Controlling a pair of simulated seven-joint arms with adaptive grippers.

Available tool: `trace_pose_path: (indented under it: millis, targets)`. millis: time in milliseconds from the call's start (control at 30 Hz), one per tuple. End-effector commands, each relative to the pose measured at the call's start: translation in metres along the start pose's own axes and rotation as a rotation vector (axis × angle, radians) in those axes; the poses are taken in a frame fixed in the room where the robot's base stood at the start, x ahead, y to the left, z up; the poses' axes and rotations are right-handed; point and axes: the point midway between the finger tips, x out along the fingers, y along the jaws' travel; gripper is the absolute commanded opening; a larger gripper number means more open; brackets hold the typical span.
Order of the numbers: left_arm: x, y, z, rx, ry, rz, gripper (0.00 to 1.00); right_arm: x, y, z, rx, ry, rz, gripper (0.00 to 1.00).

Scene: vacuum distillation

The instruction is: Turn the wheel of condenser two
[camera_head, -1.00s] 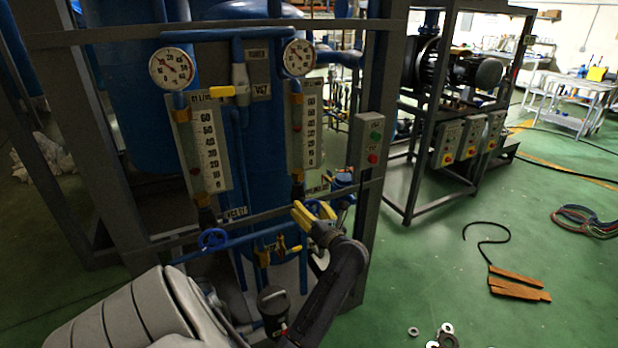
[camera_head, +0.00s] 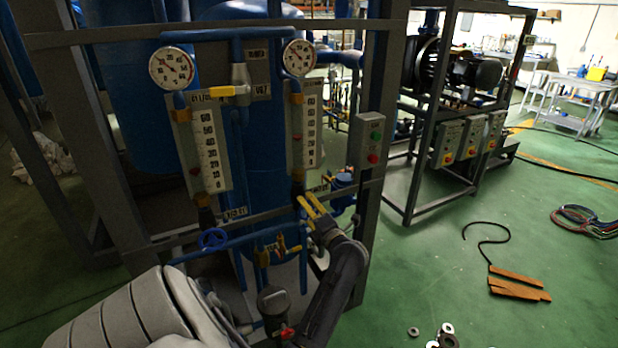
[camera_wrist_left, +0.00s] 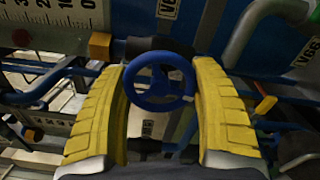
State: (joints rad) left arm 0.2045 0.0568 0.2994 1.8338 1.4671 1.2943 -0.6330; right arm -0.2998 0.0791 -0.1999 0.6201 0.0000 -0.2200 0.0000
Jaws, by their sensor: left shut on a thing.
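A small blue wheel (camera_wrist_left: 160,86) sits between the two yellow fingers of my left gripper (camera_wrist_left: 160,98) in the left wrist view. The fingers are shut on the wheel, one at each side of its rim. In the head view my left gripper (camera_head: 311,205) is below the right-hand scale column (camera_head: 306,135) and hides the wheel it holds. A second blue wheel (camera_head: 213,239) stands free below the left-hand scale column (camera_head: 211,150). My right gripper is not in view.
Two round gauges (camera_head: 172,68) (camera_head: 299,57) top the columns. A grey frame post (camera_head: 376,60) and a button box (camera_head: 367,141) stand right of my gripper. Brass valves (camera_head: 277,248) and pipes lie just below. The green floor (camera_head: 420,265) at right is mostly open.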

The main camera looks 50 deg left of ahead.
Motion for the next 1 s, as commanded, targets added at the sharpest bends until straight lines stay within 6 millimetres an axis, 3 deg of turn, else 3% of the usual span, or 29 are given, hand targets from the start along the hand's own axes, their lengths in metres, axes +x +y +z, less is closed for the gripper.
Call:
trace_pose_path:
  millis: [600, 1000]
  targets:
    - [-0.0008, -0.0011, 0.0000, 0.562, -0.001, -0.002, 0.35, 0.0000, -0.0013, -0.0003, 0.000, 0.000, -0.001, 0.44]
    - [-0.0007, -0.0011, -0.0001, 0.785, -0.001, -0.002, 0.35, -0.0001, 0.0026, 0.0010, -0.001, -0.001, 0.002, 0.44]
